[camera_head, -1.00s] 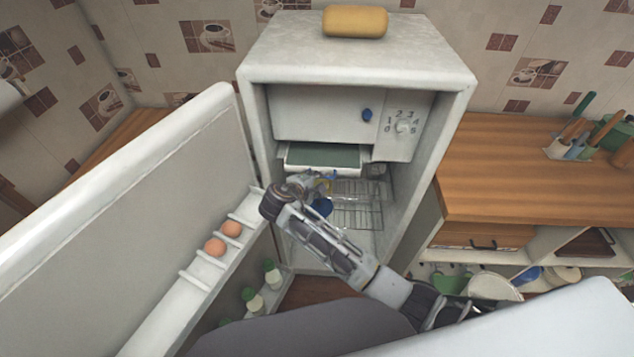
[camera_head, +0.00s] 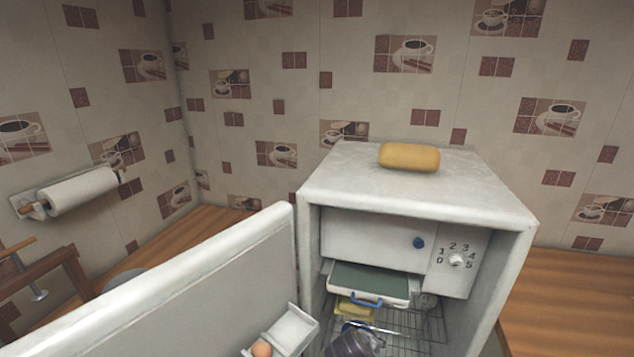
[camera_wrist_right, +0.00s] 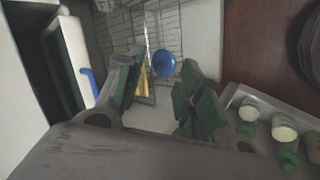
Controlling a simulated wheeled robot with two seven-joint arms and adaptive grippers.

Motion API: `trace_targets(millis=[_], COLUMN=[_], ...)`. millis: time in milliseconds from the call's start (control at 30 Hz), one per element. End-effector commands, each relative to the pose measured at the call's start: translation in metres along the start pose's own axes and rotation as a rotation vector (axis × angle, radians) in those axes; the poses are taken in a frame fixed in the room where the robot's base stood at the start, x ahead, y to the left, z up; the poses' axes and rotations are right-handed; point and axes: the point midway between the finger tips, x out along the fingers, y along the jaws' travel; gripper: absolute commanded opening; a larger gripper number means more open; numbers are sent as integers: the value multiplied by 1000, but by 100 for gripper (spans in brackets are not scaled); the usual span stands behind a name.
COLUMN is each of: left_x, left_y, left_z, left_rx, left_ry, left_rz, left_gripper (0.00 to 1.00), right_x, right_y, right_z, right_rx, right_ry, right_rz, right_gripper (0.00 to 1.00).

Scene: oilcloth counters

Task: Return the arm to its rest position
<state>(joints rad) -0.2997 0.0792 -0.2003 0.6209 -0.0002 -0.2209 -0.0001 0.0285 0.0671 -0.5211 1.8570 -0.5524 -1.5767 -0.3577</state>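My right arm reaches in from the bottom of the head view at the open fridge (camera_head: 510,225). Its dark wrist part (camera_head: 352,343) shows just in front of the fridge's inside, cut off by the picture's lower edge. In the right wrist view my right gripper (camera_wrist_right: 160,100) has its green-padded fingers spread apart with nothing between the pads. Beyond the fingers are a round blue thing (camera_wrist_right: 163,63) and a narrow yellow thing (camera_wrist_right: 143,80). My left arm is not in view.
The fridge door (camera_head: 190,285) stands open at left, with an egg (camera_head: 261,349) in its shelf. A green-topped drawer (camera_head: 370,282) with a blue handle and a wire rack (camera_head: 425,325) are inside. A yellow loaf-shaped thing (camera_head: 409,157) lies on top.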

Motion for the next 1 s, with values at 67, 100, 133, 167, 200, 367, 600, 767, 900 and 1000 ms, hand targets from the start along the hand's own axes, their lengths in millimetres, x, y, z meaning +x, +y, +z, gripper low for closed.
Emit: trace_targets(millis=[67,100,133,167,200,367,600,767,900,1000], left_x=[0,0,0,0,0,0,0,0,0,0], left_y=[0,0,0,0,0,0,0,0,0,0], left_z=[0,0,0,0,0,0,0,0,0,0], left_rx=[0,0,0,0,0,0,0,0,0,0], left_ry=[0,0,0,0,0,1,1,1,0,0], left_rz=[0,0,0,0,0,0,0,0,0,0], left_gripper=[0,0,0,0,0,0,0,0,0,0], right_x=[-1,-2,-3,-4,-5,-12,-28,-42,-54,-60], right_y=[-10,-13,-17,-19,-23,-35,-48,-53,-55,-56], right_z=[15,22,28,32,40,67,108,134,151,160], right_rx=[53,78,99,119,144,249,399,497,562,595], right_ry=[4,7,8,10,12,15,16,14,13,12], right_rz=[-51,-74,-92,-108,-132,-214,-322,-383,-423,-441], right_gripper=[37,37,37,37,37,37,37,37,37,37])
